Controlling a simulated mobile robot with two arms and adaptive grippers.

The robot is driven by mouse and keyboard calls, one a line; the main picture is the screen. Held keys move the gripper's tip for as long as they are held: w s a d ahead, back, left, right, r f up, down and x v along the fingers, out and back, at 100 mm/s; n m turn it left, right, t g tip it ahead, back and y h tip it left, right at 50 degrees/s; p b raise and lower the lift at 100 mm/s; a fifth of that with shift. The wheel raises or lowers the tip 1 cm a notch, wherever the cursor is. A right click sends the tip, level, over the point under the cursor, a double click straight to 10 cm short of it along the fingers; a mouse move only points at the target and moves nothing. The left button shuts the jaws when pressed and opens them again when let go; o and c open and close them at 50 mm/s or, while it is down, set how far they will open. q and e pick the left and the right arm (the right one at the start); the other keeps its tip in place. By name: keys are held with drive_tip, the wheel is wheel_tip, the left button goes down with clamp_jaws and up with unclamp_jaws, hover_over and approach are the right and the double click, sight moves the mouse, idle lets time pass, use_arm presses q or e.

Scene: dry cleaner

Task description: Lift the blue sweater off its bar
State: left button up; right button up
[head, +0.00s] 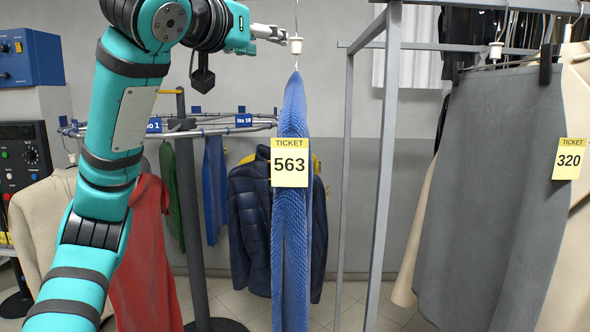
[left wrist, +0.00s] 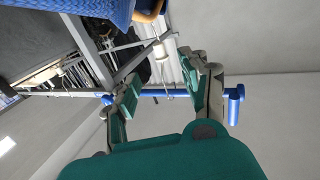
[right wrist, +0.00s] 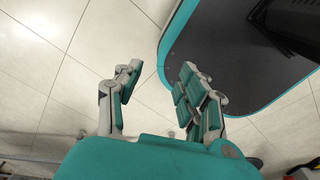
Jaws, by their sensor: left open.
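The blue sweater (head: 291,235) hangs edge-on in the middle of the head view, with a yellow ticket 563 (head: 289,163) on it. Its hanger has a white collar (head: 296,45), and its hook runs up out of view. My left gripper (head: 268,33) is open beside the collar. In the left wrist view, the collar (left wrist: 161,52) shows between the open fingers (left wrist: 159,70), and the sweater (left wrist: 75,10) is at the top left. A blue bar (left wrist: 155,92) crosses behind the fingers, near the hook. My right gripper (right wrist: 160,78) is open and empty above the tiled floor.
A grey rack post (head: 387,160) stands right of the sweater. A grey garment (head: 490,180) and a cream one with ticket 320 (head: 569,159) hang farther right. Behind are a round rail (head: 210,128), a navy puffer jacket (head: 250,215) and a red garment (head: 150,260).

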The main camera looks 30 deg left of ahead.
use_arm(q)
drive_tip(key=p, duration=0.1)
approach(294, 51)
drive_tip(key=w, duration=0.3)
drive_tip(key=shift+w+a+p, duration=0.25)
drive_tip(key=shift+w, duration=0.25)
drive_tip(key=shift+w+a+p, duration=0.2)
drive_tip(key=shift+w, duration=0.3)
drive_tip(key=shift+w+r+p, duration=0.15)
drive_tip(key=shift+w+p, duration=0.3)
drive_tip(key=shift+w, duration=0.2)
drive_tip(key=shift+w+a+r+p, duration=0.1)
drive_tip(key=shift+w+r+p, duration=0.05)
drive_tip(key=shift+w+p, duration=0.4)
drive_tip(key=shift+w+a+r+p, duration=0.1)
drive_tip(key=shift+w+r+p, duration=0.1)
drive_tip(key=shift+w+p, duration=0.35)
drive_tip(key=shift+w+a+f+p, duration=0.1)
drive_tip(key=shift+w+f+p, duration=0.1)
drive_tip(key=shift+w, duration=0.35)
drive_tip(key=shift+w+a+f+p, duration=0.1)
drive_tip(key=shift+w+p, duration=0.05)
drive_tip(key=shift+w, duration=0.6)
drive_tip(key=shift+s, duration=0.15)
use_arm(e)
wheel_tip(294, 51, up, 6)
drive_tip(key=shift+w+d+r, duration=0.2)
drive_tip(key=shift+w+d, duration=0.05)
drive_tip(key=shift+w, duration=0.1)
